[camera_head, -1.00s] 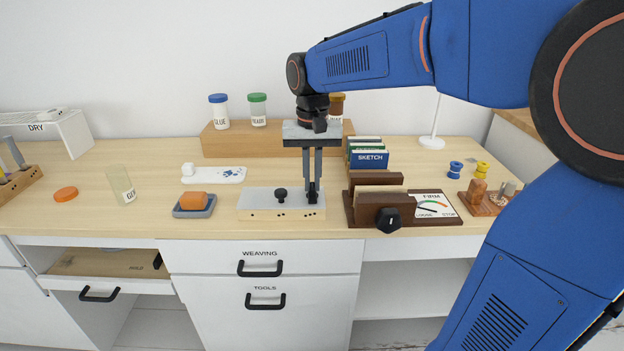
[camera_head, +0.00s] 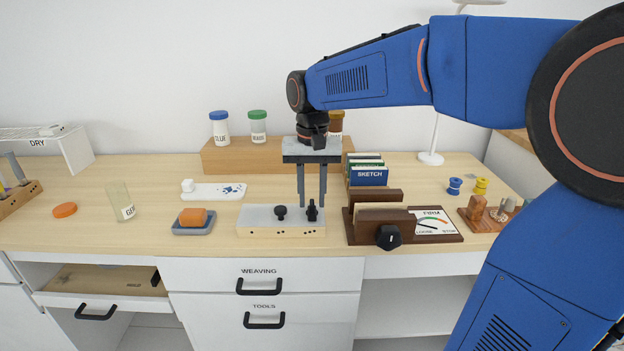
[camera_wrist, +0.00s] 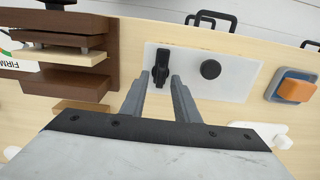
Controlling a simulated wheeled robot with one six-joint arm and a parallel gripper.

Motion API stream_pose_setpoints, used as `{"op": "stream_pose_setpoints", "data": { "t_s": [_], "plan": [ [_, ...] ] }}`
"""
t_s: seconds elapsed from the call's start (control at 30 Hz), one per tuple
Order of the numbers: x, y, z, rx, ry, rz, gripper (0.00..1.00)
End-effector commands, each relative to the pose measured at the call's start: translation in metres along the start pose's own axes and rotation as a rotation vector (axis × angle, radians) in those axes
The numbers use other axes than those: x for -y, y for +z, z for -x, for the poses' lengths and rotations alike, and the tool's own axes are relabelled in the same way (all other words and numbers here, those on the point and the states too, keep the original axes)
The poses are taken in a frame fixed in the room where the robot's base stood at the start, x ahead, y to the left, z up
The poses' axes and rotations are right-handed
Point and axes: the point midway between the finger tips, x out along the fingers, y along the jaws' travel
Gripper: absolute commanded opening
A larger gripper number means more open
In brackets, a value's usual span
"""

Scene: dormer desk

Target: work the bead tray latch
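The bead tray (camera_head: 255,216) is a pale wooden block with a grey-white top at the desk's front middle. Its black latch (camera_head: 312,213) stands up on the right part of the top, left of a black round knob in the wrist view (camera_wrist: 161,66). That knob (camera_head: 281,213) also shows beside the latch in the head view. My gripper (camera_head: 312,204) points down above the latch, its two grey fingers apart and empty. In the wrist view my gripper (camera_wrist: 157,79) has the latch just past its fingertips, between their lines. I cannot tell whether the tips overlap its height.
A brown wooden press with a dial (camera_head: 375,240) stands close on the right. A blue dish (camera_head: 193,230) with an orange block (camera_head: 193,217) is on the left. A wooden riser (camera_head: 233,156) with jars stands behind. A drawer (camera_head: 95,303) is open at lower left.

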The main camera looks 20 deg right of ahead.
Motion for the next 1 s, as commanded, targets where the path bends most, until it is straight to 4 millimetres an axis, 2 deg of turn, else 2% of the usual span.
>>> {"op": "stream_pose_setpoints", "data": {
  "t_s": [0.17,0.8,1.0],
  "plan": [
    [0.0,-0.001,0.02,-0.002,-0.001,0.0,0.28],
    [0.0,-0.001,0.143,-0.002,-0.001,0.0,0.28],
    [0.0,-0.001,0.165,-0.002,-0.001,0.0,0.28]
  ]
}}
